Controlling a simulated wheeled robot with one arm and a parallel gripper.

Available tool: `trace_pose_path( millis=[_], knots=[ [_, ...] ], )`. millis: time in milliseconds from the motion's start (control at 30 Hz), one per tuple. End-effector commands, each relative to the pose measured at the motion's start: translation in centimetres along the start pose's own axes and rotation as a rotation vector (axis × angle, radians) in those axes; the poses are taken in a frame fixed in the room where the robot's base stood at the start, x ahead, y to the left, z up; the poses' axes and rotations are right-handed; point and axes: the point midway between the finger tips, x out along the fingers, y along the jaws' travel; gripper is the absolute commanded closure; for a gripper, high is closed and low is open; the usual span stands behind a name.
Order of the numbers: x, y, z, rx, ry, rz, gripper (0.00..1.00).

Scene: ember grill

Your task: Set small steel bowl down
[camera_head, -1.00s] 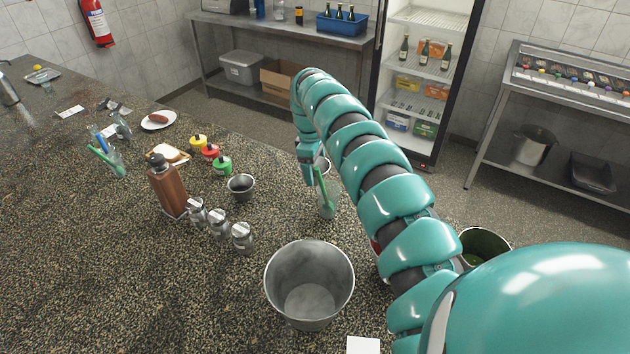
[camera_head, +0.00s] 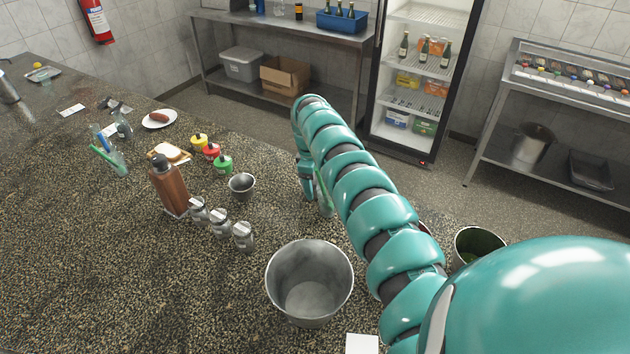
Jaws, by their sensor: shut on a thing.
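My gripper (camera_head: 308,192) points down over the far right part of the counter, just left of a clear glass (camera_head: 326,206) with a green utensil in it. It is shut on the small steel bowl, which my gripper and arm hide now. I cannot tell whether the bowl touches the counter. A separate small steel cup (camera_head: 241,187) stands upright on the speckled counter (camera_head: 130,270), left of my gripper and apart from it.
A large steel bucket (camera_head: 309,283) stands near the front. Shakers (camera_head: 220,222), a brown bottle (camera_head: 169,185) and sauce bottles (camera_head: 223,165) stand to the left. Bare counter lies between the small cup and my gripper. The counter's far edge runs close behind my gripper.

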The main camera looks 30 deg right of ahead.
Motion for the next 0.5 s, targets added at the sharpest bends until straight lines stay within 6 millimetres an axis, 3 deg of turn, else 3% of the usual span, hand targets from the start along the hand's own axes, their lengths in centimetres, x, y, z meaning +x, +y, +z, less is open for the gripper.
trace_pose_path(
  millis=[100, 133, 200, 500],
  knots=[
    [0.4, 0.01, -0.06, 0.0, 0.0, 0.0, 0.44],
    [0.25, 0.02, -0.04, 0.0, 0.0, 0.0, 0.14],
    [0.22, 0.01, -0.04, 0.0, 0.0, 0.0, 0.0],
    [-0.15, 0.01, 0.0, 0.0, 0.001, 0.0, 0.0]
  ],
)
